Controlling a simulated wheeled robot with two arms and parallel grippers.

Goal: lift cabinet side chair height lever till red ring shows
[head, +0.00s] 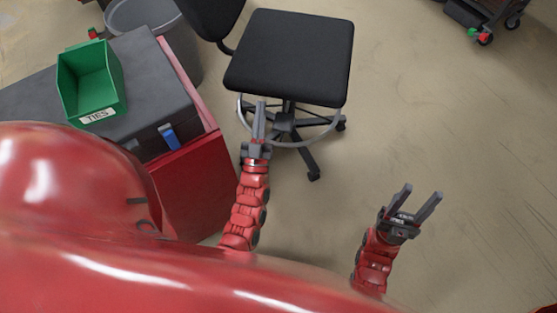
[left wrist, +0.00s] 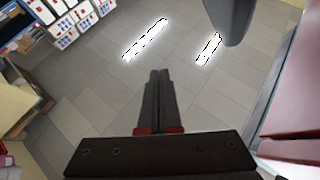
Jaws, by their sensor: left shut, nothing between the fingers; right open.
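The chair has a black seat (head: 290,58) and a grey foot ring (head: 318,136) below it, beside the red cabinet (head: 195,185). I cannot make out a height lever or a red ring in the head view; the seat hides its underside. My left gripper (head: 259,108) is shut and empty, its tips at the seat's near-left edge in the picture. In the left wrist view its fingers (left wrist: 158,82) are together with nothing between them. A dark rounded part (left wrist: 231,18) hangs at the top there; I cannot tell what it is. My right gripper (head: 418,192) is open and empty over the floor.
A green bin (head: 90,80) marked TIES stands on the cabinet's dark top (head: 150,75). A grey bin (head: 140,15) stands behind. A wheeled cart (head: 485,15) is at the top right. The floor (head: 450,120) on the right is clear.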

